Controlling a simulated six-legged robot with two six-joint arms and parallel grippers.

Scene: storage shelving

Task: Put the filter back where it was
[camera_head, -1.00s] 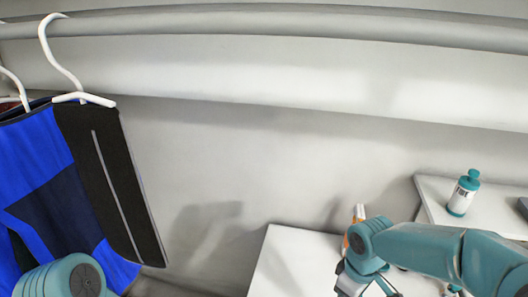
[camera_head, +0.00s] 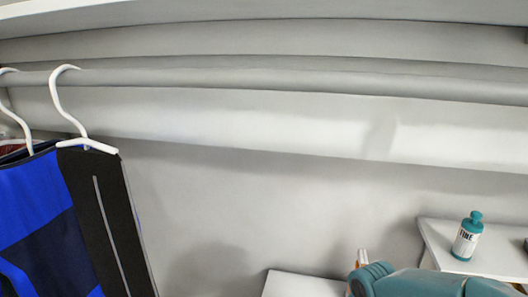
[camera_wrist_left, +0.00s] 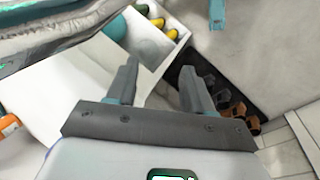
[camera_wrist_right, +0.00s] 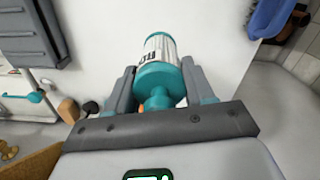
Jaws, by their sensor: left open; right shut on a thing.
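My right gripper (camera_wrist_right: 158,72) is shut on a white cylinder with a teal end and dark lettering, which I take for the filter (camera_wrist_right: 158,47). Its teal end points toward my wrist. Only my teal right arm shows low in the head view; that gripper and its load are out of that picture. My left gripper (camera_wrist_left: 158,75) is open and empty in the left wrist view, and is not seen in the head view.
A teal-capped white bottle (camera_head: 467,238) stands upright on a white shelf (camera_head: 490,262) at right. Blue and black clothes (camera_head: 60,225) hang from a grey rail (camera_head: 300,75) at left. The left wrist view shows a white box (camera_wrist_left: 178,35) with yellow items and a dark rack with several brown things.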

